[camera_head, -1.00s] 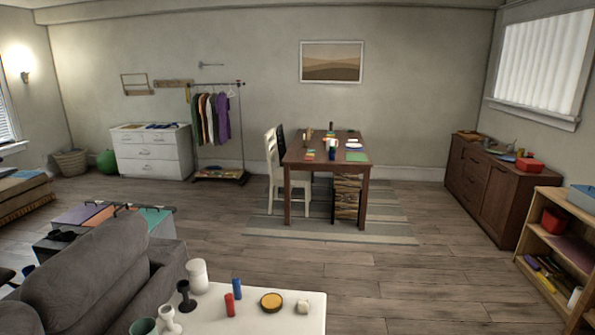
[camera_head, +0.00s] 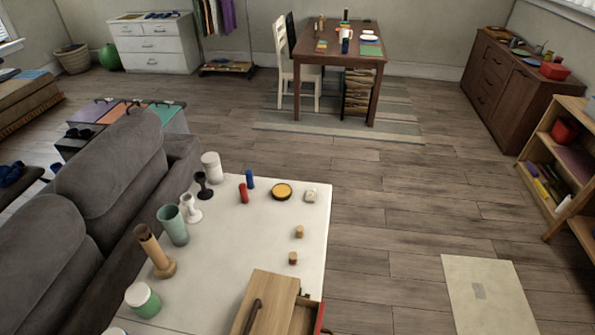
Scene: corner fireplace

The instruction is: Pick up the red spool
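A small red cylinder (camera_head: 243,193), which looks like the red spool, is on the white table near its far end. A similar blue cylinder (camera_head: 250,179) stands just behind it, and a round yellow-topped dish (camera_head: 282,191) is to its right. It is too small to make out any thread or rims. Neither of my grippers is in view.
The white table (camera_head: 225,255) also holds a black goblet (camera_head: 203,185), a white goblet (camera_head: 190,208), a green cup (camera_head: 173,225), small wooden blocks (camera_head: 299,231) and a wooden box (camera_head: 268,303). A grey sofa (camera_head: 105,200) borders its left. Floor is open to the right.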

